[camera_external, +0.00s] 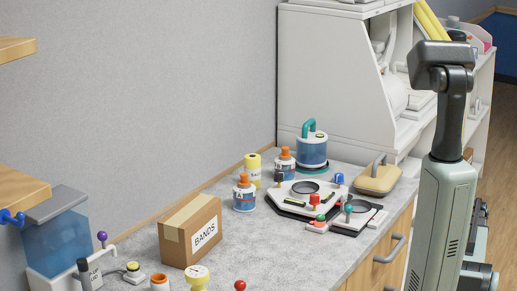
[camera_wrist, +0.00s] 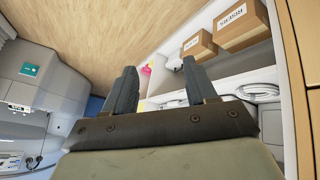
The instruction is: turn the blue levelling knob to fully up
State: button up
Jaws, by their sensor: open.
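A small blue knob (camera_external: 339,180) stands at the back right of a white and black device (camera_external: 292,196) on the counter in the external view. The knob's marking and exact setting are too small to read. My gripper (camera_wrist: 160,68) shows in the wrist view with its two dark fingers apart and nothing between them. It points away from the counter, toward the floor and a shelf unit. In the external view my arm stands at the right, well apart from the knob, and the fingers cannot be made out. The knob is not in the wrist view.
A second device with a green knob (camera_external: 348,208) sits close by, with a tan handled block (camera_external: 378,178) behind. The counter's front middle (camera_external: 300,255) is clear.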

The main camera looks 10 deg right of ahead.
jog(key=w+d+r, duration=0.1)
jog(key=w+r, duration=0.2)
jog(key=r, duration=0.3)
jog(key=w+a+r+m+g+y, duration=0.1)
jog(key=w+a+r+m, duration=0.1)
jog(key=w+a+r, duration=0.45)
jog(key=w+a+r+m+y, duration=0.1)
jog(key=w+a+r+m, duration=0.15)
jog(key=a+r, duration=0.65)
notch_tip(320, 180, up, 21)
jog(key=m+g+y, duration=0.1)
jog(key=m+g, duration=0.4)
jog(key=m, duration=0.4)
send_over(339, 174)
notch_tip(339, 174, down, 13)
jog(key=shift+s+f, duration=0.1)
jog(key=shift+f, duration=0.05)
jog(key=shift+c, duration=0.3)
